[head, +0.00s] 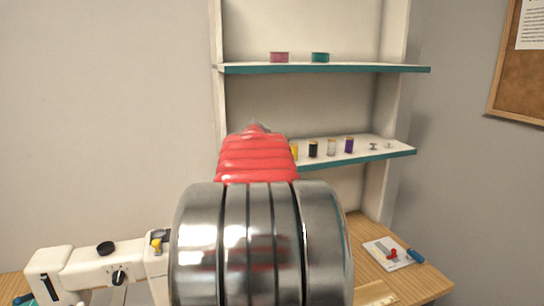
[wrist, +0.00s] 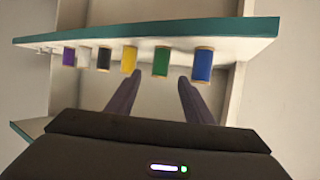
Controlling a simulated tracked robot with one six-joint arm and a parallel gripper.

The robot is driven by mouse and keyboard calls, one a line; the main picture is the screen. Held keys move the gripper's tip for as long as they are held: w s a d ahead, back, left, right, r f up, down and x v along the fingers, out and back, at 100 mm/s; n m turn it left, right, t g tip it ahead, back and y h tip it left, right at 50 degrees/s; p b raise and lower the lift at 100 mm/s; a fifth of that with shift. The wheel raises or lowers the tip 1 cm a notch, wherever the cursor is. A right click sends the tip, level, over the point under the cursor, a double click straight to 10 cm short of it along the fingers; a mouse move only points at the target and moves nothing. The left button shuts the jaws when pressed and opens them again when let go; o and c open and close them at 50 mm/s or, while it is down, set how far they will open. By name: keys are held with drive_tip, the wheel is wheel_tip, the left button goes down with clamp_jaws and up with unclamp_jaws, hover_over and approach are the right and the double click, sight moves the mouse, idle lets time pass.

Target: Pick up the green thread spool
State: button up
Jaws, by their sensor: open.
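The green thread spool (wrist: 160,61) stands on the shelf board, which appears inverted in the wrist view, so the spools seem to hang from it. It is between a yellow spool (wrist: 129,59) and a blue spool (wrist: 203,65). My gripper (wrist: 158,80) is open and empty. Its two dark fingers point toward the green spool, one tip to each side of it in the picture. I cannot tell how much depth separates the tips from the spool. In the head view my arm hides the green spool.
Black (wrist: 104,59), white and purple (wrist: 69,57) spools continue the row; the blue spool is close beside the right finger. In the head view, an upper shelf (head: 375,69) holds pink and teal items. A sewing machine (head: 80,272) stands on the wooden table at lower left.

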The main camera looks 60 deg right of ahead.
drive_tip(key=shift+x, duration=2.45)
drive_tip(key=shift+x, duration=2.75)
drive_tip(key=shift+c, duration=0.5)
drive_tip(key=c, duration=1)
drive_tip(key=shift+r, duration=0.15)
drive_tip(key=shift+r, duration=4.85)
